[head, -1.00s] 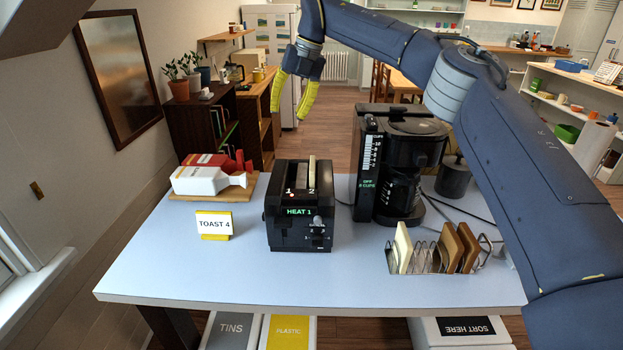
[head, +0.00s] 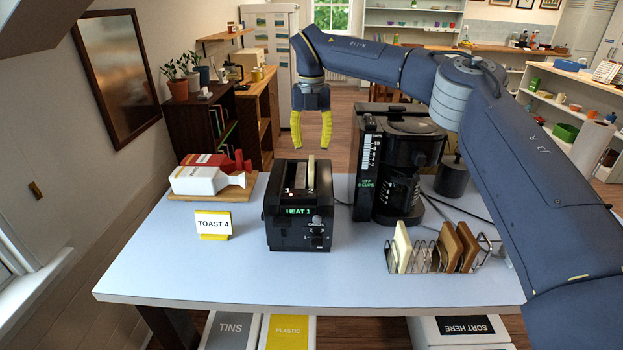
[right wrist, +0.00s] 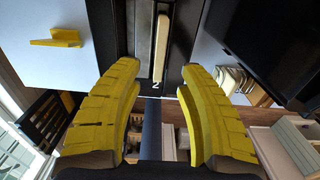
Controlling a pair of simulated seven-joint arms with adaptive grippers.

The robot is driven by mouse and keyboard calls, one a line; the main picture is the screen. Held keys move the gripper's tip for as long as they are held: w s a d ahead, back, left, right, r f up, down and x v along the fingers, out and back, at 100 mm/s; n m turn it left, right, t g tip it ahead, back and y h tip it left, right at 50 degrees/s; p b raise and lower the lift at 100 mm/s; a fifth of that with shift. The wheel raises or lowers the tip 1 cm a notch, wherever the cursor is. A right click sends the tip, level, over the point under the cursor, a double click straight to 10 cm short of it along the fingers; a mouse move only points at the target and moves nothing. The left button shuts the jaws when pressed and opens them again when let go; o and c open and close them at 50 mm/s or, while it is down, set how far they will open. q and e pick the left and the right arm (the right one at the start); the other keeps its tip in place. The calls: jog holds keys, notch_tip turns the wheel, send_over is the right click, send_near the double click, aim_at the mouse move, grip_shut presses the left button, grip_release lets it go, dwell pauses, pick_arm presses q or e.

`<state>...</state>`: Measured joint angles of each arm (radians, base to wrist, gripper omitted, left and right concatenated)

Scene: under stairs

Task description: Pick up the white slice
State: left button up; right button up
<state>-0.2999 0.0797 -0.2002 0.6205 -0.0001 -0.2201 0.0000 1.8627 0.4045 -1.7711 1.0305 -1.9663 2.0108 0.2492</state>
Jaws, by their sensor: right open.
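A pale slice (head: 311,171) stands upright in slot 2 of the black toaster (head: 284,240), its top edge above the slot. In the right wrist view the slice (right wrist: 161,47) shows as a narrow pale strip between the fingertips in the picture. Another pale slice (head: 402,246) stands at the left end of the wire rack (head: 437,262), with brown slices to its right. My right gripper (head: 311,147) is open and empty, pointing down, and appears above and behind the toaster in the head view. My left gripper is not in view.
A black coffee maker (head: 408,165) stands close to the right of the toaster. A "TOAST 4" sign (head: 213,224) and a board with white and red cartons (head: 207,180) are on the left. The front of the pale table (head: 200,272) is clear.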

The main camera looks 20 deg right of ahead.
aim_at(312, 162)
jog(key=shift+w+f, duration=0.1)
jog(key=shift+f, duration=3.95)
jog(key=shift+c, duration=0.3)
grip_shut()
